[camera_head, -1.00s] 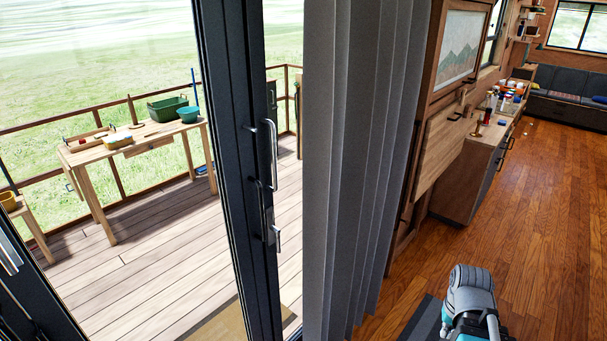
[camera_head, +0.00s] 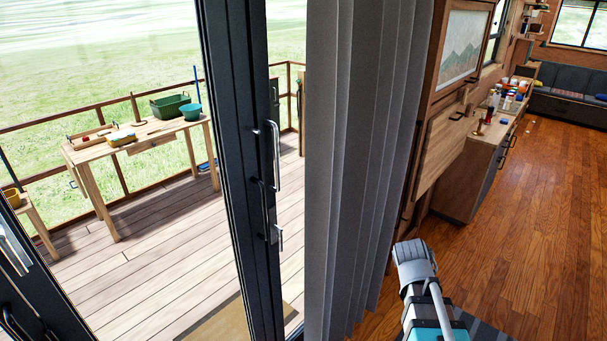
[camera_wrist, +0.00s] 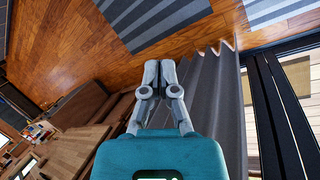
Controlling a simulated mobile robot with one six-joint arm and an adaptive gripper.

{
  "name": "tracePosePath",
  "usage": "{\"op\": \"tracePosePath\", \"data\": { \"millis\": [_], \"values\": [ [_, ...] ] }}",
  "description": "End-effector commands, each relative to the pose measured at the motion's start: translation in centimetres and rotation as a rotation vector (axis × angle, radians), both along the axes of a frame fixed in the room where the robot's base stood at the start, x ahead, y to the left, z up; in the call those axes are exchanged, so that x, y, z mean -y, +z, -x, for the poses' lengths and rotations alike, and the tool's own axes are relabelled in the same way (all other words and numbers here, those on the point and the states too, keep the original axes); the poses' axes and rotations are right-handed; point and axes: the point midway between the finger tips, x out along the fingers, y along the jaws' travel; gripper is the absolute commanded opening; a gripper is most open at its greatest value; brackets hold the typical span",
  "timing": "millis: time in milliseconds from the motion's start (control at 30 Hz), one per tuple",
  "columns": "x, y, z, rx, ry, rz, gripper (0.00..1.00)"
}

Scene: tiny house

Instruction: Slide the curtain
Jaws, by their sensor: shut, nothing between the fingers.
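The grey curtain (camera_head: 365,150) hangs in folds, bunched at the right side of the dark-framed glass door (camera_head: 262,170). In the wrist view the curtain (camera_wrist: 214,90) hangs just right of my gripper. My gripper (camera_wrist: 160,65) is shut with its fingertips together and nothing between them. In the wrist view its fingers appear close beside the curtain's edge; I cannot tell whether they touch it. In the head view my arm shows at the lower right, to the right of the curtain; the fingers are not clear there.
Metal handles (camera_head: 275,155) stick out from the door frame left of the curtain. A wooden cabinet (camera_head: 472,170) with bottles on top stands behind, to the right. The wooden floor (camera_head: 540,220) at right is open. A striped mat (camera_wrist: 150,20) lies on the floor.

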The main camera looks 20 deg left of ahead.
Motion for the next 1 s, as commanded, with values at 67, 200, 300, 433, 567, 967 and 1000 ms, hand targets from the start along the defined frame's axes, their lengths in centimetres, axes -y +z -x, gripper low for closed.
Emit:
{"op": "tracePosePath", "data": {
  "millis": [67,200,300,433,567,967,1000],
  "values": [
    [-1.8,1.1,-1.1,0.000,0.110,0.071,0.00],
    [-4.7,2.7,-2.5,-0.003,0.294,0.203,0.00],
    [-6.9,4.0,-3.4,-0.008,0.421,0.300,0.00],
    [-10.2,5.9,-4.4,-0.014,0.581,0.429,0.00],
    [-13.8,7.9,-5.1,-0.024,0.734,0.567,0.00],
    [-26.6,14.9,-4.9,-0.061,1.138,1.028,0.00],
    [-28.0,15.6,-4.7,-0.066,1.173,1.079,0.00]
  ]
}}
